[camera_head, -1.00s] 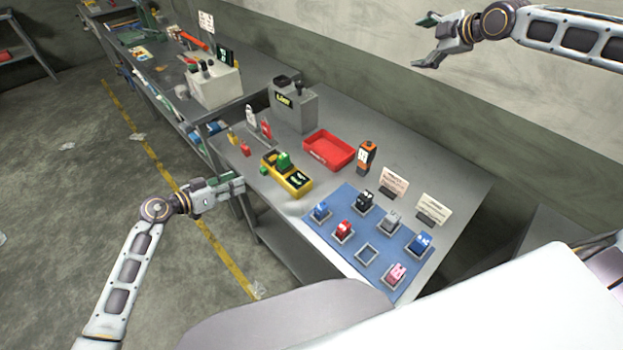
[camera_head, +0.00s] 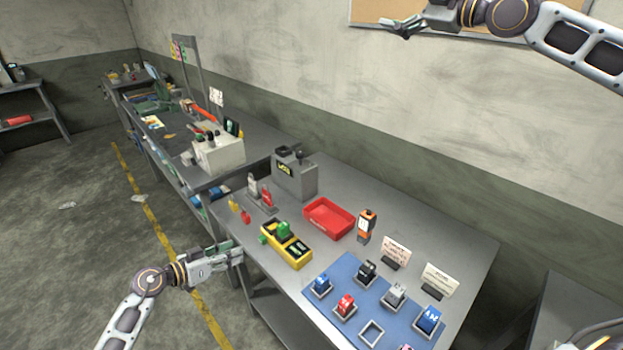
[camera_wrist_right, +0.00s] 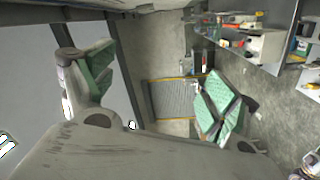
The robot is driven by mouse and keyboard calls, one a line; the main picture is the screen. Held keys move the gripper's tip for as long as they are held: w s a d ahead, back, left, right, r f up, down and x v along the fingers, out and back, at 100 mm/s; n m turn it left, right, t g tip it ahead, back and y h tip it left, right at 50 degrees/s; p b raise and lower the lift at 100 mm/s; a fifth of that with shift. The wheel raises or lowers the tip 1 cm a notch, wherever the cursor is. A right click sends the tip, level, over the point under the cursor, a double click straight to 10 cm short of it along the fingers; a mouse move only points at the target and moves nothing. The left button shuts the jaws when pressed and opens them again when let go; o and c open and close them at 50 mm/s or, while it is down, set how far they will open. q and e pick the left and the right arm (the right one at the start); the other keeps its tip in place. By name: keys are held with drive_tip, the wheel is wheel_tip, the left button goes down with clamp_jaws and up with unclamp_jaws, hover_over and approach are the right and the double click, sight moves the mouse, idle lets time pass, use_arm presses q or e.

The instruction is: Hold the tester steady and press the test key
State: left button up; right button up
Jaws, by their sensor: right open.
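The tester appears to be the yellow box (camera_head: 296,256) with a dark display, lying near the bench's left edge in the head view. A green block (camera_head: 283,230) sits on top of it and a green knob (camera_head: 263,239) shows at its left end. I cannot tell which part is the test key. My left gripper (camera_head: 238,253) is at the bench's left edge, left of the tester and apart from it; its jaw opening is unclear. My right gripper (camera_head: 398,28) is open and high near the wall, far from the tester. Its green-padded fingers stand apart and empty in the wrist view (camera_wrist_right: 155,95).
A red tray (camera_head: 330,235), an orange-black device (camera_head: 366,226) and a grey box (camera_head: 295,177) stand behind the tester. Small red and yellow items (camera_head: 240,210) lie left.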

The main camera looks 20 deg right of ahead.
drive_tip(key=m+g+h, duration=0.1)
drive_tip(key=m+g, duration=0.4)
drive_tip(key=m, duration=0.7)
approach(288, 239)
drive_tip(key=s, duration=0.1)
drive_tip(key=shift+s+d+r, duration=0.15)
drive_tip(key=shift+d+r, duration=0.2)
drive_tip(key=shift+r, duration=0.05)
drive_tip(key=shift+a, duration=0.1)
drive_tip(key=shift+x, duration=6.85)
drive_tip(key=shift+f, duration=0.2)
